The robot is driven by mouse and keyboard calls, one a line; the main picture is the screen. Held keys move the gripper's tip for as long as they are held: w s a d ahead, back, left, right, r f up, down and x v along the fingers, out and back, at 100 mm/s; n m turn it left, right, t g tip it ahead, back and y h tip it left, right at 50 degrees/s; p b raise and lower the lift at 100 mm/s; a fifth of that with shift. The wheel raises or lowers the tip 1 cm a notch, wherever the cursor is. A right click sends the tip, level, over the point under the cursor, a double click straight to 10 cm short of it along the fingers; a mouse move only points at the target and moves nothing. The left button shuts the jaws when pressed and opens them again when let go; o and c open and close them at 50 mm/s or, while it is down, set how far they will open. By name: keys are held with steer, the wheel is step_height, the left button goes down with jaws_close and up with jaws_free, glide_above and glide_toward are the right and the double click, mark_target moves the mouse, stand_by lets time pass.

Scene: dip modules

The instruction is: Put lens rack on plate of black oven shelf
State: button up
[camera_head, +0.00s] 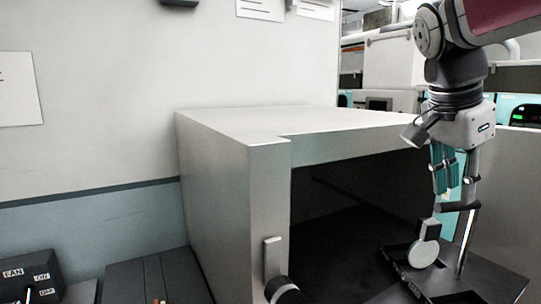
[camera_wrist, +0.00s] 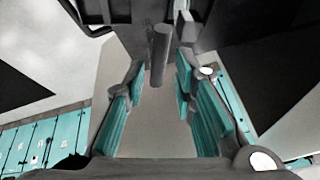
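The lens rack (camera_head: 469,230) has an upright grey rod, a dark side arm, a pale round lens disc and a black base. It stands upright at the oven's mouth, with its base low over the black shelf plate (camera_head: 486,284); I cannot tell whether the whole base rests on it. My gripper (camera_head: 452,185) points down beside the rod's top. In the wrist view, my gripper (camera_wrist: 160,115) has its teal-padded fingers well apart, and the rod (camera_wrist: 160,55) shows between them with gaps on both sides. The shelf's rear part is in shadow.
The grey oven (camera_head: 225,190) is open at the front, with a dark interior and a handle (camera_head: 273,262) at its left front edge. Dark boxes (camera_head: 30,278) stand at lower left. Teal cabinets (camera_wrist: 50,140) show in the wrist view.

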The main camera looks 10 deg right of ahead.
steer(key=s+a+f+n+t+y, duration=0.1)
steer(key=s+a+f+n, duration=0.2)
steer(key=a+f+n, duration=0.1)
steer(key=s+a+f+n+t+y, duration=0.1)
steer(key=s+a+f+n, duration=0.3)
steer(key=a+n, duration=0.3)
steer(key=s+a+f+n+t+y, duration=0.1)
steer(key=s+a+f+n+y, duration=0.1)
steer(key=a+f+n, duration=0.3)
steer(key=shift+s+a+f+n+t, duration=0.1)
steer(key=shift+s+a+n+t, duration=0.1)
steer(key=shift+s+n, duration=0.2)
steer(key=shift+s+a+f+n+t, duration=0.1)
steer(key=shift+s+a+n+t, duration=0.1)
steer(key=shift+s+n, duration=0.2)
steer(key=shift+c, duration=0.2)
